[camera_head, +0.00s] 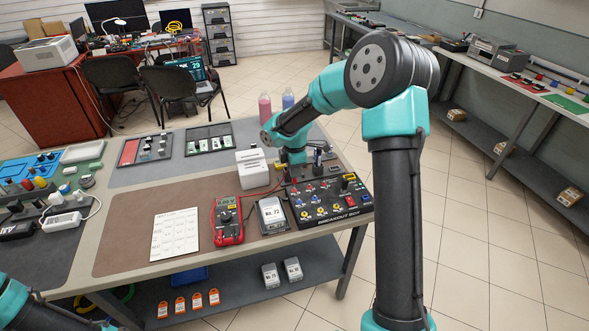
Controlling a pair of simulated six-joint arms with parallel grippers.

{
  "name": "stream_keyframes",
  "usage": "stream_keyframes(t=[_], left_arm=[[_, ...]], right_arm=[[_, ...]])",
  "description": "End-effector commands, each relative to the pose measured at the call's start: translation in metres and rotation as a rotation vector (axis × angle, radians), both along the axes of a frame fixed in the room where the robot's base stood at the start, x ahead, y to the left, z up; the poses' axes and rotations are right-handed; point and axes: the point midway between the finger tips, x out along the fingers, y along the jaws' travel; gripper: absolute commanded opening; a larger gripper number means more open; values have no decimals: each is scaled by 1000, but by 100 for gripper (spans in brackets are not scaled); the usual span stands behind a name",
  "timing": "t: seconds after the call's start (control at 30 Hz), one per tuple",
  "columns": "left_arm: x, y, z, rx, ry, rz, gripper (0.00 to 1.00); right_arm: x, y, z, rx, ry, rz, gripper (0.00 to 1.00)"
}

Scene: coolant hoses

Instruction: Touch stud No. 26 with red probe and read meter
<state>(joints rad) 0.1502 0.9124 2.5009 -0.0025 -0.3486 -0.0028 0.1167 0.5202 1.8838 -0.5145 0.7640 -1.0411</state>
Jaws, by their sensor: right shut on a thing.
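The breakout box (349,212), black with rows of coloured studs, lies at the right end of the table. Stud numbers are too small to read, so I cannot pick out No. 26. A thin red lead runs from the meter toward my right gripper (284,179). My right gripper is shut just above the box's back left part, apparently on the red probe, which is mostly hidden by the gripper. My left arm shows only at the bottom left corner, its gripper out of view.
A grey unit marked No. 72 (272,214) stands between meter and box. A printed sheet (175,234) lies left of the meter. Two bottles (265,108) are at the back edge. The brown mat (125,215) is bare left of the sheet.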

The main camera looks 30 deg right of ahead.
Motion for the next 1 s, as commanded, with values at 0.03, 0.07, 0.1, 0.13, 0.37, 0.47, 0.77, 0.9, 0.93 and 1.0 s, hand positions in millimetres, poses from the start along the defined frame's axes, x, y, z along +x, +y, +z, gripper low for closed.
stream_keyframes(t=[0.03, 0.07, 0.1, 0.13, 0.37, 0.47, 0.77, 0.9, 0.93, 1.0], left_arm=[[0, 0, 0, 0, 0, 0, 64], [0, 0, 0, 0, 0, 0, 64], [0, 0, 0, 0, 0, 0, 64], [0, 0, 0, 0, 0, 0, 64], [0, 0, 0, 0, 0, 0, 64], [0, 0, 0, 0, 0, 0, 64], [0, 0, 0, 0, 0, 0, 64], [0, 0, 0, 0, 0, 0, 64], [0, 0, 0, 0, 0, 0, 64], [0, 0, 0, 0, 0, 0, 64]], right_arm=[[0, 0, 0, 0, 0, 0, 0], [0, 0, 0, 0, 0, 0, 0], [0, 0, 0, 0, 0, 0, 0], [0, 0, 0, 0, 0, 0, 0], [0, 0, -1, 0, 0, 0, 0], [0, 0, -2, 0, 0, 0, 0], [0, 0, -4, 0, 0, 0, 0], [0, 0, -5, 0, 0, 0, 0], [0, 0, -5, 0, 0, 0, 0], [0, 0, -5, 0, 0, 0, 0]])
